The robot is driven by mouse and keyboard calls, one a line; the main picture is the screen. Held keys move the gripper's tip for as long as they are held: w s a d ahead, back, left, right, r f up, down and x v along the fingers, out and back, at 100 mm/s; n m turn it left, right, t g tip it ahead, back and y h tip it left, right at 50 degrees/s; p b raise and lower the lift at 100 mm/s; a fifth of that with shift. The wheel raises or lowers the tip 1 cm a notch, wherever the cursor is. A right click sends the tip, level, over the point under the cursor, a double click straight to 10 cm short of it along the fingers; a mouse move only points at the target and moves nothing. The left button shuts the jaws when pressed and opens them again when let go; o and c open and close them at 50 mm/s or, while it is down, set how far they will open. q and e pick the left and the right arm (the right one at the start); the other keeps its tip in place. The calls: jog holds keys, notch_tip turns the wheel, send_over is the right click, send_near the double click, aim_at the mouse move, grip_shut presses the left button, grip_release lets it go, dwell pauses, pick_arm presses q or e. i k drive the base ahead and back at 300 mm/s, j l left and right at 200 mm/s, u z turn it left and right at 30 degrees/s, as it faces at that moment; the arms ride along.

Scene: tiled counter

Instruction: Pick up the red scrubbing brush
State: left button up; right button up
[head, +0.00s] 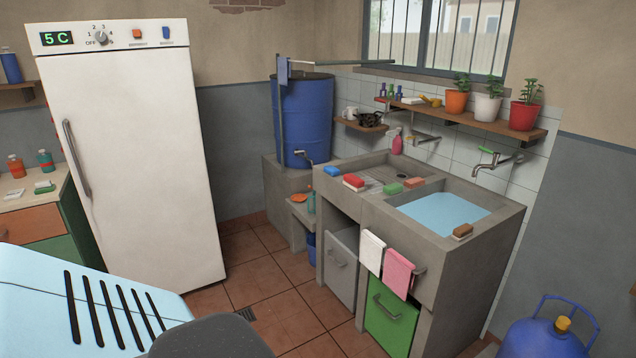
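The red scrubbing brush (353,181) appears to be the small red block with a pale underside on the left front edge of the concrete sink counter (372,206). It is small in the head view, so its bristles are hard to make out. A blue block (332,171) lies just to its left, and a green block (393,188) and an orange-red block (414,182) lie to its right. A brown brush (462,231) sits on the basin's front right rim. Neither of my grippers is in view.
The basin (440,213) holds water. A pink bottle (397,142) stands behind the washboard. White and pink cloths (398,273) hang on the front. A blue barrel (303,120) stands left, a blue gas cylinder (545,338) front right. Tiled floor (270,283) before the counter is open.

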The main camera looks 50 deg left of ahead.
aim_at(356, 184)
jog(key=u, duration=1.4)
jog(key=i+u, duration=0.4)
jog(key=i+l+u, duration=0.15)
jog(key=u, duration=0.3)
jog(key=i+l+u, duration=0.15)
jog(key=i+l, duration=0.5)
jog(key=i+l+u, duration=0.1)
jog(key=i+l, duration=0.5)
jog(key=l, duration=0.2)
